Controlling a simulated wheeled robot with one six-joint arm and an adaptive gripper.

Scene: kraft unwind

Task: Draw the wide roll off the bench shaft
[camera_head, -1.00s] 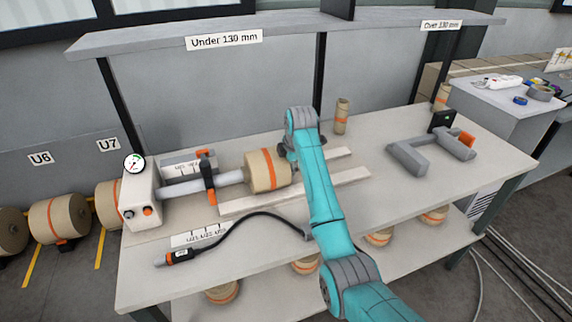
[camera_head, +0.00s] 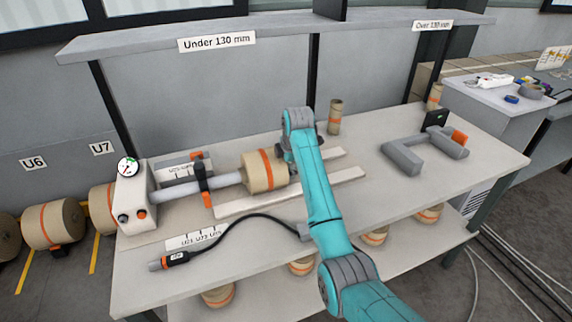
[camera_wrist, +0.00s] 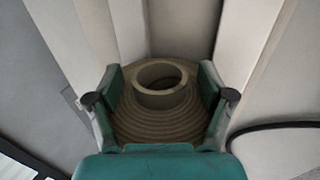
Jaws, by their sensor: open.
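The wide kraft roll (camera_head: 262,172) with an orange band sits at the right end of the grey bench shaft (camera_head: 226,180). The shaft runs left through an orange-and-black clamp (camera_head: 203,180) to a pale housing. My gripper (camera_wrist: 160,98) is open, with one finger on each side of the roll's end face in the wrist view. The ringed face (camera_wrist: 132,122) and hollow core (camera_wrist: 161,82) lie between the fingers. I cannot tell whether the fingers touch the roll. In the head view my arm partly hides the gripper and the roll's right side.
Pale rails (camera_head: 290,193) lie on the bench under and beside the roll. A black cable with an orange-tipped handle (camera_head: 176,259) lies in front. A small upright roll (camera_head: 335,117) stands behind, and a grey cradle (camera_head: 404,160) is at right. An overhead shelf (camera_head: 280,36) spans the back.

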